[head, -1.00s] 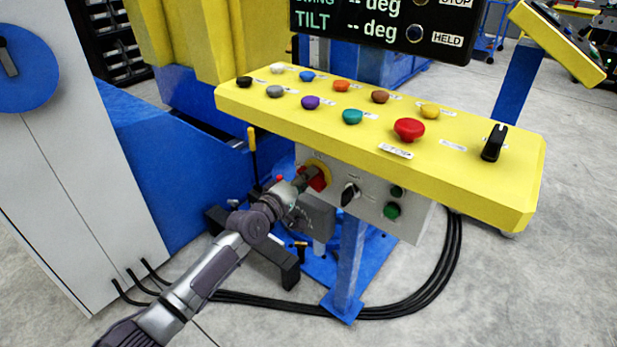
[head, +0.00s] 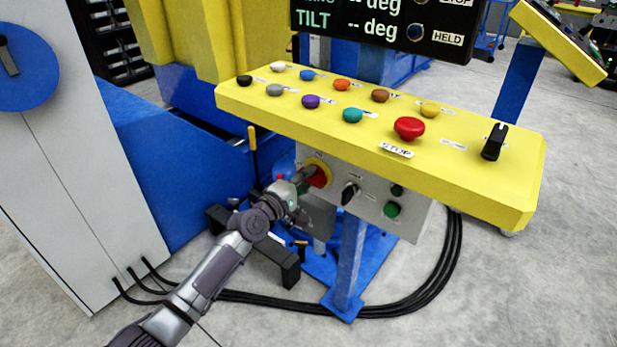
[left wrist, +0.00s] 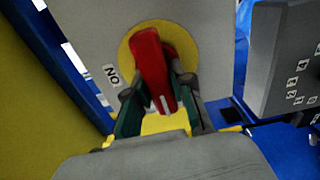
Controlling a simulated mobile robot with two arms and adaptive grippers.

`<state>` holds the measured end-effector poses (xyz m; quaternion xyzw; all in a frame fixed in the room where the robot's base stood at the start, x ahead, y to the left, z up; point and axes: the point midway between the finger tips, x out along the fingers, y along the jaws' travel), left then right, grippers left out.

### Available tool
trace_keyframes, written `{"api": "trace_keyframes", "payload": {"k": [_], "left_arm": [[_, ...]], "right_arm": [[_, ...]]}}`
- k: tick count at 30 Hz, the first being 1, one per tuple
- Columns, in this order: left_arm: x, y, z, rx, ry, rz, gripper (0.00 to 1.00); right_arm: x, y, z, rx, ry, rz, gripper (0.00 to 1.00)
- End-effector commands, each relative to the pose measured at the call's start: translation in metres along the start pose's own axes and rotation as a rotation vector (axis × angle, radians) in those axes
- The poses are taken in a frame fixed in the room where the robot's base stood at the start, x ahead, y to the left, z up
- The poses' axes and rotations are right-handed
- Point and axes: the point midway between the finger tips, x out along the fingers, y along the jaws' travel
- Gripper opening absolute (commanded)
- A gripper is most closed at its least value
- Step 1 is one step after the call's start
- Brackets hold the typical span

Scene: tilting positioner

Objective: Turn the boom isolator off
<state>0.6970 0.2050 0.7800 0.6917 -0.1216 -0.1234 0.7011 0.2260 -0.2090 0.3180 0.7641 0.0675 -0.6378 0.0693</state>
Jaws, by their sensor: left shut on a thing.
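The boom isolator is a red rotary handle (head: 319,177) on a yellow round plate (head: 318,163), on the grey panel under the yellow console. In the left wrist view the red handle (left wrist: 152,65) stands nearly upright in the picture, slightly tilted, in front of the yellow plate (left wrist: 188,45). An ON label (left wrist: 111,76) sits to the left of the plate. My left gripper (head: 307,180) is at the handle; in the left wrist view its fingers (left wrist: 157,92) close on both sides of the handle's lower part. The handle's far end is partly hidden in the head view. My right gripper is not in view.
A black selector knob (head: 349,193) and green buttons (head: 392,210) sit right of the isolator. The yellow console (head: 480,165) with coloured buttons overhangs the panel. A grey box with a keypad (left wrist: 285,60) is close on the right in the wrist view.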

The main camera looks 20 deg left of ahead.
Motion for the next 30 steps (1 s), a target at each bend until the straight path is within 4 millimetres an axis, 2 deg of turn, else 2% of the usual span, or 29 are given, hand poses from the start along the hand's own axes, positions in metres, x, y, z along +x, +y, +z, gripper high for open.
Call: {"api": "trace_keyframes", "payload": {"k": [2, 3, 7, 8, 16, 20, 23, 30], "left_arm": [[0.000, 0.000, -0.001, -0.005, 0.002, 0.000, 0.00], [0.000, 0.000, -0.001, -0.005, 0.002, 0.000, 0.24], [0.000, 0.000, -0.001, -0.003, 0.001, 0.000, 0.45], [0.000, 0.000, -0.001, -0.003, 0.001, 0.000, 0.48], [-0.001, 0.000, 0.000, -0.002, 0.000, 0.000, 0.48], [-0.009, -0.001, 0.000, -0.002, 0.000, 0.000, 0.48], [-0.025, -0.002, 0.000, -0.002, 0.000, -0.002, 0.48], [-0.078, -0.002, 0.000, -0.001, 0.000, -0.004, 0.48]], "right_arm": [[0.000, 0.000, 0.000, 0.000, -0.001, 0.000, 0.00], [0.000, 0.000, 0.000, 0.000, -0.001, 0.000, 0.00], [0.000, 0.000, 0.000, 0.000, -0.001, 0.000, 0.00], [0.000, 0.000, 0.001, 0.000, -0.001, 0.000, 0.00], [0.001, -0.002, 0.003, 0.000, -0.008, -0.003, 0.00], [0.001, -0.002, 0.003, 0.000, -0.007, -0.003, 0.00], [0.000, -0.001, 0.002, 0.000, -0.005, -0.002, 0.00], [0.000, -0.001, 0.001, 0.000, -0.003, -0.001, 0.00]]}}
